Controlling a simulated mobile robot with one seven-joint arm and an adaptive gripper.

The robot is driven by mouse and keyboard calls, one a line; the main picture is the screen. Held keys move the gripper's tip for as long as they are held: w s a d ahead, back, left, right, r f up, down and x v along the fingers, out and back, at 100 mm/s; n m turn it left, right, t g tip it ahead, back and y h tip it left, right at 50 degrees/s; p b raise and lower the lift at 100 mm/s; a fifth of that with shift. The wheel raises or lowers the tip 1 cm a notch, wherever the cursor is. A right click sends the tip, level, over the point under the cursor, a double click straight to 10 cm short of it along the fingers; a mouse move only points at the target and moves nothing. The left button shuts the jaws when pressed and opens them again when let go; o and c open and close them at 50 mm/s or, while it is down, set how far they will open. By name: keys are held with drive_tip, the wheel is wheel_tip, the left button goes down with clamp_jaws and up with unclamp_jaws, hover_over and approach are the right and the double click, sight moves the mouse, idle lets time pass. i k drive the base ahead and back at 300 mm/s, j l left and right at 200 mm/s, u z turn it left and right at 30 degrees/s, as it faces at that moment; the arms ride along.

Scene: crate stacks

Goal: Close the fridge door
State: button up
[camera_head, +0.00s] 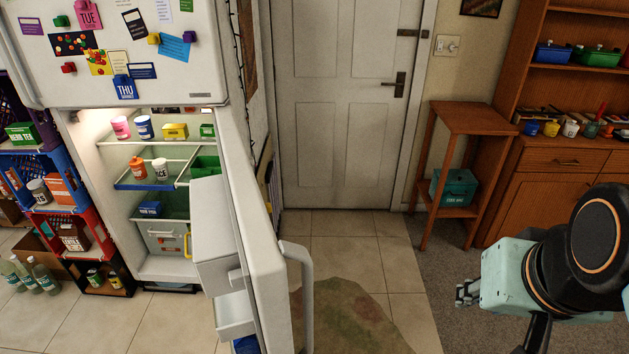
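The fridge (150,60) stands at the left with its upper freezer door shut and covered in magnets and cards. Its lower fridge door (255,235) is wide open, swung out toward me, with its white handle (297,270) on the right edge. The lit shelves inside hold cups, boxes and a drawer. My arm comes in at the right edge. My gripper (467,292) is at its left end, well to the right of the door and apart from it. The fingers are small and partly hidden, so I cannot tell whether they are open or shut.
Stacked crates (68,230) with goods and bottles (42,275) stand left of the fridge. A white room door (345,100) is shut at the back. A wooden stand (470,118) and a cabinet (560,190) are at the right. Tiled floor with a stained mat (345,315) lies between.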

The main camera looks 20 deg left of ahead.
sight(238, 256)
drive_tip(key=i+u, duration=0.15)
drive_tip(key=u, duration=0.2)
drive_tip(key=i+l+u, duration=0.1)
drive_tip(key=u, duration=0.3)
drive_tip(key=i+l+u, duration=0.1)
drive_tip(key=u, duration=0.25)
drive_tip(key=i+l+u, duration=0.2)
drive_tip(key=u, duration=0.2)
drive_tip(key=i+l+u, duration=0.15)
drive_tip(key=l+u, duration=0.25)
drive_tip(key=k+l+u, duration=0.1)
drive_tip(key=k, duration=0.35)
drive_tip(key=k+j+u, duration=0.1)
drive_tip(key=k, duration=0.2)
drive_tip(key=i+l+z, duration=0.1)
drive_tip(key=i, duration=0.15)
